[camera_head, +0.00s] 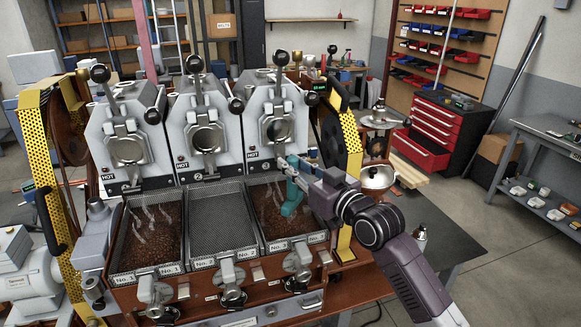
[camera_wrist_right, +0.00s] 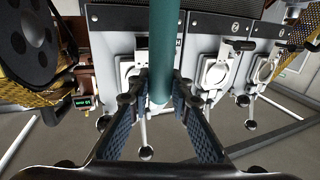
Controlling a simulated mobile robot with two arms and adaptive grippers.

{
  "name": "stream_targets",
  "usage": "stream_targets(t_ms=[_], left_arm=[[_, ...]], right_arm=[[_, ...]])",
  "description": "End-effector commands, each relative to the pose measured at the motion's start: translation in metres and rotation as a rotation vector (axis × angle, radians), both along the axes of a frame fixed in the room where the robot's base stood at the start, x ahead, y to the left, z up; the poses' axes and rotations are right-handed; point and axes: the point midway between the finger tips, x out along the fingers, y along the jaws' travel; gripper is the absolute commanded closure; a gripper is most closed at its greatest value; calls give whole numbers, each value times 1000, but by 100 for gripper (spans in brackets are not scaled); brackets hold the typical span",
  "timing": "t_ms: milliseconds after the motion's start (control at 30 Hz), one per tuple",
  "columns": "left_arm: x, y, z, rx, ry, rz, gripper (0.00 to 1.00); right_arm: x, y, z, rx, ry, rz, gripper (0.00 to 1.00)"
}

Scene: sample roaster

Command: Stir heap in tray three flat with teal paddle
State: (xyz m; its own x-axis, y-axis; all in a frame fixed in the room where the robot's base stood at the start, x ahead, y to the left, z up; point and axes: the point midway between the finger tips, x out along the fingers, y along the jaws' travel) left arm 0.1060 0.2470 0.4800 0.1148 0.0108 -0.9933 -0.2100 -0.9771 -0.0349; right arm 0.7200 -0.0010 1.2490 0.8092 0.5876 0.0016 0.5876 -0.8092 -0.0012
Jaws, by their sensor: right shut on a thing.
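Tray three (camera_head: 283,245) is the rightmost of three mesh trays at the front of the roaster, with No. 3 on its front edge. Dark brown beans (camera_head: 267,207) lie in it, with pale wisps above them. My right gripper (camera_head: 294,168) is shut on the upper part of the teal paddle (camera_head: 292,204). The paddle's wide end is down at the right part of tray three; I cannot tell how deep it sits in the beans. In the right wrist view the teal handle (camera_wrist_right: 164,45) runs between the fingers. My left gripper is not in view.
Tray one (camera_head: 112,250) at the left also holds brown beans with wisps. The middle tray (camera_head: 222,222) looks empty. White roaster units marked HOT (camera_head: 278,122) stand right behind the trays. A yellow perforated guard (camera_head: 345,140) and silver bowl (camera_head: 377,178) are close to my right arm.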

Motion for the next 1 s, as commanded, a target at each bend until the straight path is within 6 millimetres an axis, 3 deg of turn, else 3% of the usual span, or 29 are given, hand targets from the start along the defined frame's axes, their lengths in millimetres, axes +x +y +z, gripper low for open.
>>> stream_targets(t_ms=[100, 233, 300, 633, 1000], left_arm=[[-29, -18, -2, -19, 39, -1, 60], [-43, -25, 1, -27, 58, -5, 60], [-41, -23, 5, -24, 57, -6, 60], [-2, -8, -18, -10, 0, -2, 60], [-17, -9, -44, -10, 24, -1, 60]], right_arm=[[0, 0, 1, 1, -2, 0, 100], [0, 0, 2, 0, -1, -1, 100], [-1, 0, 4, -3, -1, -3, 100], [0, -1, -34, -1, 0, -4, 100], [-1, 0, -70, -1, 0, -3, 100]])
